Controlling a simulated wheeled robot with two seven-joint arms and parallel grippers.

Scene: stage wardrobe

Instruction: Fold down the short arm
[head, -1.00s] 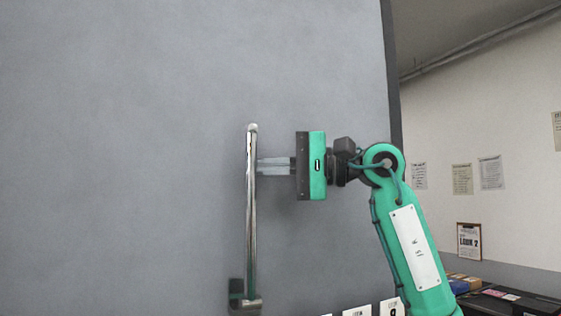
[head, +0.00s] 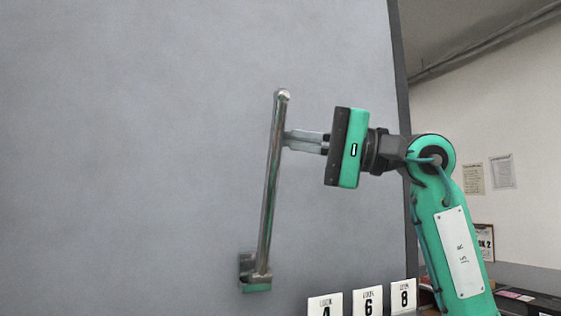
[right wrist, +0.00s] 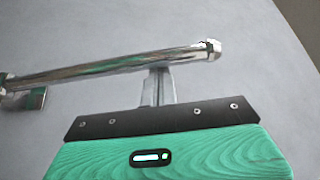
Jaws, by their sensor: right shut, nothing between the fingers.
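The short arm is a chrome bar (head: 271,190) on the grey wall panel. It stands nearly upright, its top leaning a little right, with its lower end at a small bracket (head: 247,268) with a green part. In the right wrist view the bar (right wrist: 120,66) runs across above the fingers. My right gripper (head: 287,140) is shut and empty. Its fingertips meet the right side of the bar in its upper half; I cannot tell whether they press on it. My left gripper is not in view.
Numbered white cards (head: 368,302) stand at the lower edge, right of the bracket. A dark table (head: 530,305) is at the lower right. Papers (head: 502,172) hang on the pale wall beyond the panel edge. The panel left of the bar is clear.

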